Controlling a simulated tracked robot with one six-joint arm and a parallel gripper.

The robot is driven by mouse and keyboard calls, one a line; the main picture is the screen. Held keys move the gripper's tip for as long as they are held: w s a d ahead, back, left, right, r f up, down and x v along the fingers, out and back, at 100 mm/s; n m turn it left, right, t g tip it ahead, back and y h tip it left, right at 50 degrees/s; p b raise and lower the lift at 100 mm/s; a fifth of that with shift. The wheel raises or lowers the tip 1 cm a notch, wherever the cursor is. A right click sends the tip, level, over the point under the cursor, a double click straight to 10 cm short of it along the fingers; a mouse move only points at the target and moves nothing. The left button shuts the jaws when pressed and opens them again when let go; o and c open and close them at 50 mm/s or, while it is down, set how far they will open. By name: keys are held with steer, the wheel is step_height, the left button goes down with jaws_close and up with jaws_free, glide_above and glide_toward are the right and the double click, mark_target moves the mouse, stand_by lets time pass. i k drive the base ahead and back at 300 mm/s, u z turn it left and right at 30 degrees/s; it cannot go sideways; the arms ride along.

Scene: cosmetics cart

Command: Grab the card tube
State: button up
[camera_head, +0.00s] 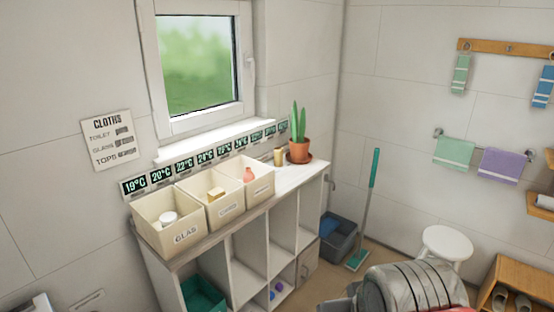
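A small tan cylinder (279,157), which looks like the card tube, stands upright on the shelf unit's white top. It is just left of the potted plant (299,150) and right of the bins, apart from them. My gripper is not in view. A grey ribbed part at the bottom right seems to be my own arm, far from the tube.
Three cream bins (181,237) stand in a row on the shelf unit (250,224), holding a white jar (168,217), a tan block (216,193) and a pink item (249,174). A white stool (447,242), grey bucket (338,240) and teal broom (374,168) are at right.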

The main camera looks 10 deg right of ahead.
mark_target(278, 157)
steer(key=z, duration=0.05)
steer(key=i, duration=1)
steer(key=u, duration=0.1)
steer(key=k, duration=0.5)
steer(key=z, duration=2.15)
